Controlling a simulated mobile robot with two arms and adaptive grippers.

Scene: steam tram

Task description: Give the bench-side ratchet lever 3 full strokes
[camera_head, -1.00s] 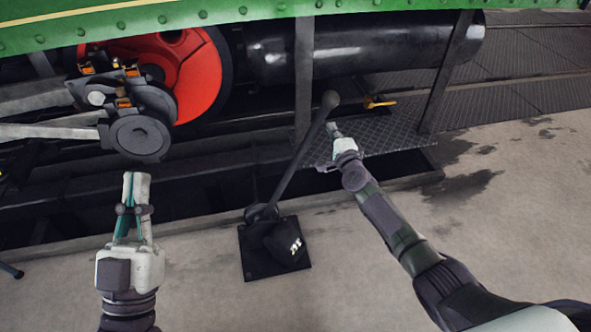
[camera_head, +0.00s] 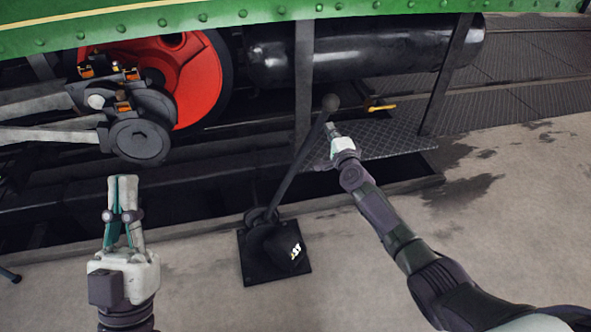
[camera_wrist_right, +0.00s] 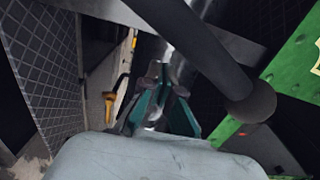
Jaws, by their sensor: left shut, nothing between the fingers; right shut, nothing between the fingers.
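The ratchet lever (camera_head: 292,172) is a dark rod with a round knob (camera_head: 330,102) on top. It rises from a black base (camera_head: 272,250) on the concrete and leans up to the right. My right gripper (camera_head: 332,130) is shut and empty, close to the upper rod just below the knob. In the right wrist view the rod (camera_wrist_right: 190,45) and its knob (camera_wrist_right: 258,103) pass in front of the shut fingers (camera_wrist_right: 158,95); whether they touch is unclear. My left gripper (camera_head: 123,180) is shut and empty, left of the lever and below the wheel crank.
A green tram side (camera_head: 200,12) runs across the top, with a red wheel (camera_head: 190,80) and black cylinder (camera_head: 370,50) under it. A checkered step plate (camera_head: 395,145) and yellow handle (camera_head: 382,107) lie behind my right gripper. Concrete (camera_head: 500,230) is open at right.

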